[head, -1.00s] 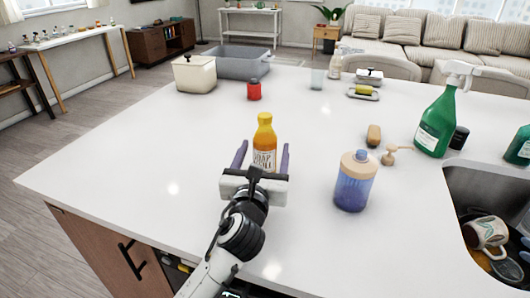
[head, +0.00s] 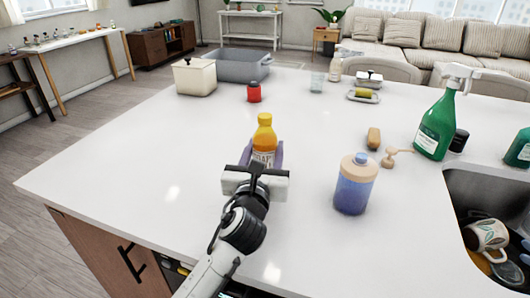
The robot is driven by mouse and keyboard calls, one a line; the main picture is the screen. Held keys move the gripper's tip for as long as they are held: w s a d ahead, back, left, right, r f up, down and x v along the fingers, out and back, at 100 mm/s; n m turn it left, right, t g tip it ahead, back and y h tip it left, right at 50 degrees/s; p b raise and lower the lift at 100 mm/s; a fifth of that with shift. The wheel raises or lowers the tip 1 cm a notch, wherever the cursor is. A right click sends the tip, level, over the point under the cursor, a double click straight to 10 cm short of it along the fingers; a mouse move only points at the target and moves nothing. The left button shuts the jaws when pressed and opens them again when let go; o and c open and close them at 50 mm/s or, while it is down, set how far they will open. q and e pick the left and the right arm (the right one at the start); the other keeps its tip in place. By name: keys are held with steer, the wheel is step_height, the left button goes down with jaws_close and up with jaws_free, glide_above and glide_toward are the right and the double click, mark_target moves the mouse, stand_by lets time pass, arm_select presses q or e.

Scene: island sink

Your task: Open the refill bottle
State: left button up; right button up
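My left gripper (head: 262,155) comes in from the near side, with one purple finger on each side of the bottle's body. The fingers are closed in against it, and the gripper body hides the bottle's lower part. The orange cap is on the bottle and clear of the fingers. My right gripper is not in view.
A blue dispenser bottle (head: 354,186) with a beige collar stands to the right. The sink (head: 485,190) is at the right. The counter's left side is clear.

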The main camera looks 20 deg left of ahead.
mark_target(265, 115)
arm_select(q)
step_height(265, 115, up, 10)
steer(key=shift+f+p, duration=0.25)
steer(key=shift+p, duration=0.7)
